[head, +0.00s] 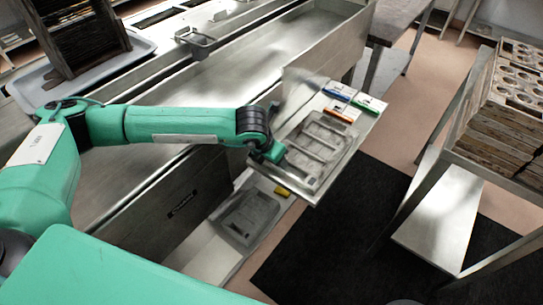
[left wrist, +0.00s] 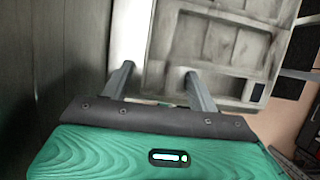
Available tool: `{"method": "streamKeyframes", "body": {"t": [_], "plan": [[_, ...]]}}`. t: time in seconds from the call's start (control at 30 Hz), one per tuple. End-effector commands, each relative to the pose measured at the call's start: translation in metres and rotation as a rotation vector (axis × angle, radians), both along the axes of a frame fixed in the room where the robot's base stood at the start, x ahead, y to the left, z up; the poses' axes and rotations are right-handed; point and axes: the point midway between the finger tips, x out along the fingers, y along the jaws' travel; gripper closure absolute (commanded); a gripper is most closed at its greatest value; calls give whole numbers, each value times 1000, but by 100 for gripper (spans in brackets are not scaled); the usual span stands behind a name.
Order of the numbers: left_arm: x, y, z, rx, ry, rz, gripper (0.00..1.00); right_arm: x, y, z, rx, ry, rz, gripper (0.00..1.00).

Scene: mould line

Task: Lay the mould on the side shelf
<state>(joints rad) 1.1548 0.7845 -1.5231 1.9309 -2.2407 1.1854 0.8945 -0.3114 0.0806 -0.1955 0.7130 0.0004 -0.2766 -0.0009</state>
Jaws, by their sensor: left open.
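A grey mould (head: 318,143) with several rectangular compartments lies flat on the metal side shelf (head: 357,143), which sticks out from the long steel trough. My left gripper (head: 284,157) is at the near left edge of this mould. In the left wrist view my left gripper (left wrist: 158,72) has its two fingers spread apart with nothing held between them. The mould (left wrist: 213,45) fills the upper right there, its edge close to the fingertips; I cannot tell whether they touch it. A second similar grey mould (head: 248,216) lies on a lower surface below. My right gripper is not in view.
Blue (head: 338,91), green (head: 369,103) and orange (head: 341,112) labelled packs lie at the shelf's far end. A yellow object (head: 282,191) is below the shelf. A rack of wooden moulds (head: 510,120) stands right. A black mat (head: 340,235) covers open floor between.

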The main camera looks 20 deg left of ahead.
Motion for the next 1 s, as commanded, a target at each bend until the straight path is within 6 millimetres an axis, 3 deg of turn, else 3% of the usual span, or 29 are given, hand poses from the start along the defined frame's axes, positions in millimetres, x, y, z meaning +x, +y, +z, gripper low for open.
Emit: {"method": "streamKeyframes", "body": {"t": [0.27,0.6,0.77,1.0], "plan": [[-14,6,38,-2,-5,0,40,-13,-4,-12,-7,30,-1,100],[-38,14,98,0,-3,0,40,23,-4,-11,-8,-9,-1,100],[-42,16,110,0,-2,0,40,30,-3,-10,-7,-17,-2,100],[-43,16,112,0,0,0,40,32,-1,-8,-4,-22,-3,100]]}}
